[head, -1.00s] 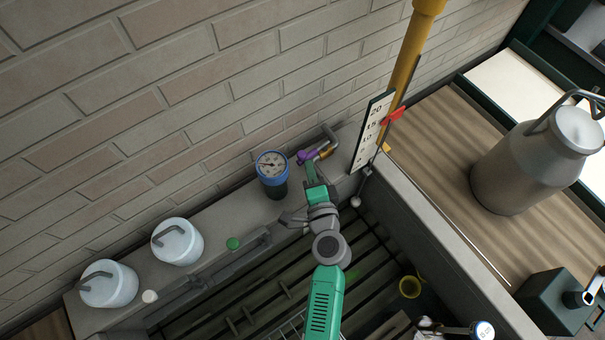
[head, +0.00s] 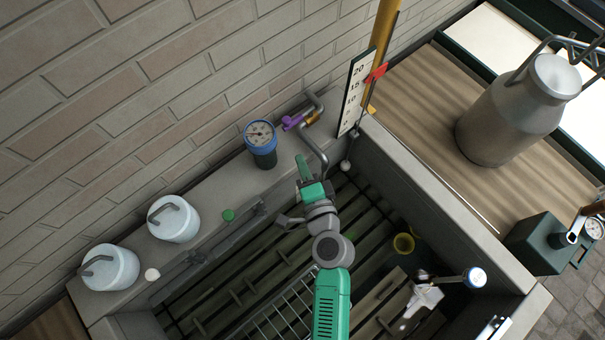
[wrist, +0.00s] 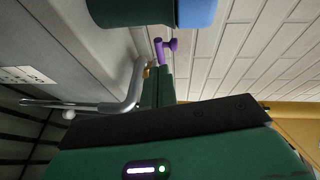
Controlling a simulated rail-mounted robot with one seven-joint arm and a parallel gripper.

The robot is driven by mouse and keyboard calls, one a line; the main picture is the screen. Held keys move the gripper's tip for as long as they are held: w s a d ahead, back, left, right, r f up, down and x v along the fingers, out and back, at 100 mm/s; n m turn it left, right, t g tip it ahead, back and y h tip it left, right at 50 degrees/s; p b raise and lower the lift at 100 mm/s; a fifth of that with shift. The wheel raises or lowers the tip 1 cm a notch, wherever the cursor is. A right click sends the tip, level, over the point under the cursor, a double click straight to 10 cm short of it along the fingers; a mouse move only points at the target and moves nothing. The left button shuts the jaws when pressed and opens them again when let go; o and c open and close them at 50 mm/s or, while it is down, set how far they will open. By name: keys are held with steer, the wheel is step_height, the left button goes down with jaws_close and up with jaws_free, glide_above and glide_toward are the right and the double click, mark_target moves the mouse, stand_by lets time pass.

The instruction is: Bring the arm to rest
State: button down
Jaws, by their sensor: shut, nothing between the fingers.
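My gripper (head: 303,162) is shut and empty, over the back edge of the slatted trough. In the wrist view its green fingers (wrist: 157,86) lie together and point toward the wall. The purple tap handle (head: 292,122) is ahead of the fingertips with a visible gap in the head view; it also shows in the wrist view (wrist: 163,50). The bent grey tap pipe (head: 317,150) runs close to the right of the fingers.
A blue-rimmed gauge (head: 261,142) stands on the ledge, left of the fingers. Two white lidded jars (head: 174,220) are further left. A number scale (head: 353,92) with a red pointer stands right. A metal churn (head: 507,120) sits on the wooden shelf. A yellow cup (head: 403,243) lies in the trough.

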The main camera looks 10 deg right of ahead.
steer(key=s, duration=0.3)
steer(key=s+a, duration=0.1)
steer(key=shift+s+r, duration=0.25)
steer(key=shift+r, duration=0.1)
steer(key=w+a+r+n+t+y, duration=0.15)
steer(key=r+n, duration=0.25)
steer(key=r, duration=0.6)
steer(key=w+a+r+n+t, duration=0.1)
steer(key=w+a+r+n, duration=0.15)
steer(key=r, duration=0.85)
steer(key=w+a+r+n+t+y, duration=0.1)
steer(key=w+r+n, duration=0.25)
steer(key=r, duration=0.65)
steer(key=s+r+n+t+h+p, duration=0.15)
steer(key=s+r, duration=0.25)
steer(key=r, duration=0.6)
steer(key=s+r+n+t+h+p, duration=0.1)
steer(key=s+r+n+t+h, duration=0.15)
steer(key=r, duration=0.65)
steer(key=s+r+n+t+h+p, duration=0.15)
steer(key=s+r, duration=0.35)
steer(key=r, duration=0.5)
step_height(320, 180, up, 17)
steer(key=w+y+p, duration=0.1)
steer(key=p, duration=1.6)
steer(key=shift+d+m, duration=0.25)
steer(key=shift+m, duration=0.2)
